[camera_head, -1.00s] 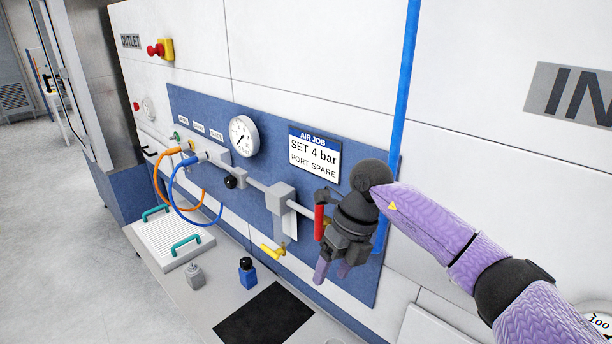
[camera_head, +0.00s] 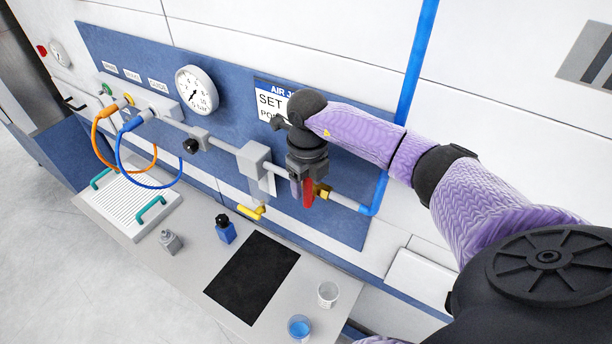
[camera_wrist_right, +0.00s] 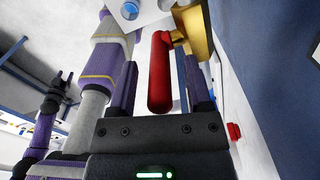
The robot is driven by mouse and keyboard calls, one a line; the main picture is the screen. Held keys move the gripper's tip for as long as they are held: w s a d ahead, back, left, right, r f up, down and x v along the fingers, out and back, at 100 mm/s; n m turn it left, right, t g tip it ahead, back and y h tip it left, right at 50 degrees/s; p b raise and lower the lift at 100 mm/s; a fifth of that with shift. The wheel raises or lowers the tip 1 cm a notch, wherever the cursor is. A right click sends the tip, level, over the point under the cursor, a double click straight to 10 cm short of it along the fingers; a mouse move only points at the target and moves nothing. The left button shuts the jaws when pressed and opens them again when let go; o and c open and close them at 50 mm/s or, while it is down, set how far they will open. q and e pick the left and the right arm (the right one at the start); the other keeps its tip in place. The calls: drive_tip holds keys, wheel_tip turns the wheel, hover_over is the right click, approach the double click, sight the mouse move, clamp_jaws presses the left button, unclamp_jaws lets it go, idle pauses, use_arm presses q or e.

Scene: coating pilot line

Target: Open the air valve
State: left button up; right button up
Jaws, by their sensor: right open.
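The air valve has a red lever handle (camera_head: 308,194) and a brass body (camera_head: 322,191), on the grey pipe at the right part of the blue panel. The handle hangs down, across the pipe. In the right wrist view the red handle (camera_wrist_right: 160,75) stands between my open fingers, with the brass body (camera_wrist_right: 197,32) beyond it. My right gripper (camera_head: 302,188) is at the handle from above; I cannot tell whether a finger touches it. What seems to be my left gripper (camera_wrist_right: 63,78) shows small at the left of the right wrist view; its opening is unclear.
A pressure gauge (camera_head: 196,91) and a label (camera_head: 268,100), partly hidden by my arm, are on the panel (camera_head: 235,75). Below are a black mat (camera_head: 251,277), a blue bottle (camera_head: 225,230) and two cups (camera_head: 327,294).

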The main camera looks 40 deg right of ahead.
drive_tip(key=shift+s+f, duration=0.2)
drive_tip(key=shift+f, duration=0.05)
drive_tip(key=shift+w, duration=0.15)
clamp_jaws()
idle(1.1)
